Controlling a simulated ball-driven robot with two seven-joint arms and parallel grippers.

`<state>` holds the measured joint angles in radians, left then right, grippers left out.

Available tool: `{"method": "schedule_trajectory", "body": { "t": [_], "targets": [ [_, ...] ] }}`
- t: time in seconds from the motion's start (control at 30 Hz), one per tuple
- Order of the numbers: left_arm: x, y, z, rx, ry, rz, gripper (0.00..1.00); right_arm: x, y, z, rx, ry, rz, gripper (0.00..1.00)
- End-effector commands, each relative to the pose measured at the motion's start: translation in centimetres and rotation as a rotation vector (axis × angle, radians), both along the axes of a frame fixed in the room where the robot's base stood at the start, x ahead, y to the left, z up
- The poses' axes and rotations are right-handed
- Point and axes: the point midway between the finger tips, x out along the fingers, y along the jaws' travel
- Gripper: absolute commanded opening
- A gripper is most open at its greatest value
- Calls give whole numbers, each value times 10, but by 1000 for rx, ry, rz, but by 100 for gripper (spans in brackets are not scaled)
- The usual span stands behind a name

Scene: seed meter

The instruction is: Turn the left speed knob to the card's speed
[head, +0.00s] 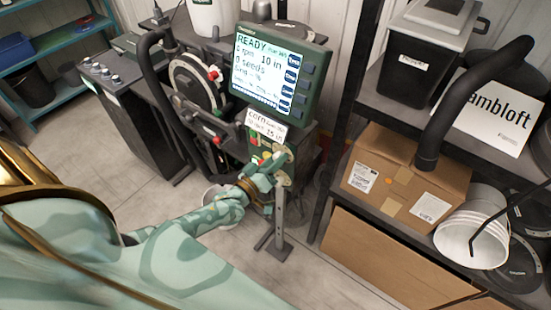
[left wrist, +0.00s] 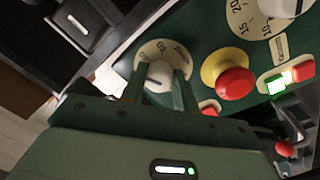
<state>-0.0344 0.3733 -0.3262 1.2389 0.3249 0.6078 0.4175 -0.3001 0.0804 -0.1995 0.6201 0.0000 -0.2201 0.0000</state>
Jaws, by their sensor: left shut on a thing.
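My left gripper (head: 277,164) reaches the lower part of the green control panel in the head view. In the left wrist view its two fingers (left wrist: 159,82) are shut on a white knob (left wrist: 158,73) with a dark pointer line. The knob sits at a round cream dial (left wrist: 151,49); its small markings are too blurred to read surely. The card (head: 265,126) above the panel reads "corn" and "15 in"; its other line is hard to read. The screen (head: 268,70) shows "READY", "1 rpm 10 in" and "0 seeds". My right gripper is not in view.
Close to the held knob are a red button (left wrist: 235,81) on a yellow ring, a lit green switch (left wrist: 279,84) and a second white knob (left wrist: 283,6) with a numbered dial. A shelf with a cardboard box (head: 402,180) and a white bucket (head: 470,232) stands on the right.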

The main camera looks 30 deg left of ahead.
Motion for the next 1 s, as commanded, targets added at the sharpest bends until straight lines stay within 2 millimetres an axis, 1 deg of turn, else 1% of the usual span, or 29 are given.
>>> {"method": "schedule_trajectory", "body": {
  "t": [0.7,1.0],
  "targets": [
    [-1,0,0,677,-48,-1,7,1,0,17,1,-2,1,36],
    [-1,0,0,924,-68,-2,7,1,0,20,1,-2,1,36]
  ]
}}
